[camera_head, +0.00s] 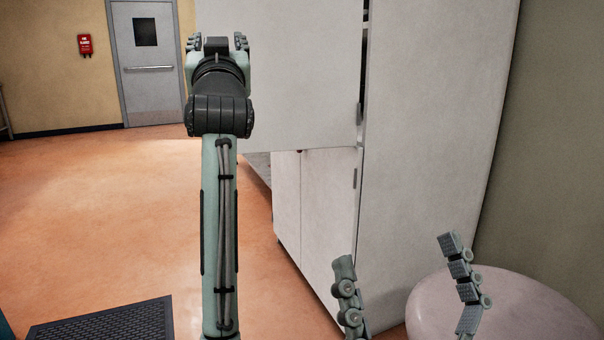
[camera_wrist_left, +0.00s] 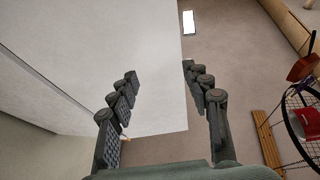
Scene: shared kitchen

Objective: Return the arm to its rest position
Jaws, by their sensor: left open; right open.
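My left arm rises through the middle of the head view. Its gripper (camera_head: 218,43) is at the top, in front of a large white panel (camera_head: 305,70) and mostly hidden behind its own wrist. In the left wrist view the left gripper's two fingers (camera_wrist_left: 160,72) are spread with nothing between them, and the white panel (camera_wrist_left: 100,45) fills the left side behind them. My right gripper (camera_head: 396,254) is low at the right of the head view, with its fingers wide apart and empty. The rest of the right arm is out of frame.
A tall white cabinet (camera_head: 430,130) stands at the right, with lower white doors (camera_head: 315,215). A pale round seat or table top (camera_head: 530,310) is beside the right gripper. A black mat (camera_head: 100,322) lies on the open orange floor (camera_head: 90,220). A grey door (camera_head: 146,75) is far back.

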